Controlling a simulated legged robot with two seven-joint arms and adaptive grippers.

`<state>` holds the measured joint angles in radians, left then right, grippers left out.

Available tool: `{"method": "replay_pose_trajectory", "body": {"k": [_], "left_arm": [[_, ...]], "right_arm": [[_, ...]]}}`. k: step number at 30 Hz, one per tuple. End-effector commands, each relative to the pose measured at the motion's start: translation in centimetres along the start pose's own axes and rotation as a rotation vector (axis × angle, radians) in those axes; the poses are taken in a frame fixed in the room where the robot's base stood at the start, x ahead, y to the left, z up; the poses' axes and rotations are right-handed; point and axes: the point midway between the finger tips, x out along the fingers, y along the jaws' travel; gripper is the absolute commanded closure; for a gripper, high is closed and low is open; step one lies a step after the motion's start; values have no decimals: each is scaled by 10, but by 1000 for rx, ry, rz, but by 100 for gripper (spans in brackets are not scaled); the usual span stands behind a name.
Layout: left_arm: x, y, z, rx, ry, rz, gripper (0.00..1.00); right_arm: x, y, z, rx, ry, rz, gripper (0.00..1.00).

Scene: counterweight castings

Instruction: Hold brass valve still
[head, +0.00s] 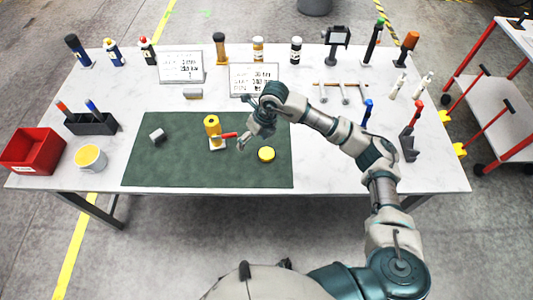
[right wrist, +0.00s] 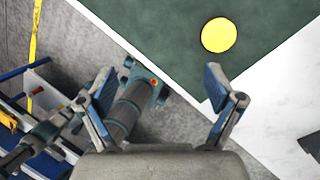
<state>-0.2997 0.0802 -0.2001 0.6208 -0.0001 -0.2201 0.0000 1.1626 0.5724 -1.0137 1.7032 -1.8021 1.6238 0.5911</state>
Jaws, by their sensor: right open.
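The brass valve (head: 212,126) stands upright on the green mat (head: 160,174) in the head view, a yellow-gold body on a pale base with a red handle (head: 229,135) pointing right. My right gripper (head: 243,141) is just right of the valve, close to the handle; I cannot tell whether they touch. In the right wrist view my right gripper (right wrist: 160,82) has its fingers wide apart with nothing between them. The valve does not show in that view. My left gripper is in neither view.
A yellow disc (head: 266,154) lies on the mat right of the gripper and shows in the right wrist view (right wrist: 218,35). A red bin (head: 33,150) and white tub (head: 90,157) stand far left. Bottles and signs line the back.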

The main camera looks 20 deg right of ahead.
Motion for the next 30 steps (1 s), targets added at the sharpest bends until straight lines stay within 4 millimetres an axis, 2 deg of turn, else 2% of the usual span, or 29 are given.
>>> {"method": "replay_pose_trajectory", "body": {"k": [1, 3, 6, 17, 22, 30], "left_arm": [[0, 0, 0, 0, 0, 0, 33], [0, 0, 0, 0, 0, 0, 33], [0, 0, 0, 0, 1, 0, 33], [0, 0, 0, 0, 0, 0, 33], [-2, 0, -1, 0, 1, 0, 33], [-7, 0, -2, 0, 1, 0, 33]], "right_arm": [[-11, -20, 1, 22, 15, -83, 9], [-22, -40, 0, 48, 36, -169, 9], [-31, -56, -2, 72, 53, -237, 9], [-33, -60, -3, 78, 59, -255, 9], [-15, -64, -5, 78, 62, -253, 9], [42, -78, -9, 78, 62, -252, 9]]}}
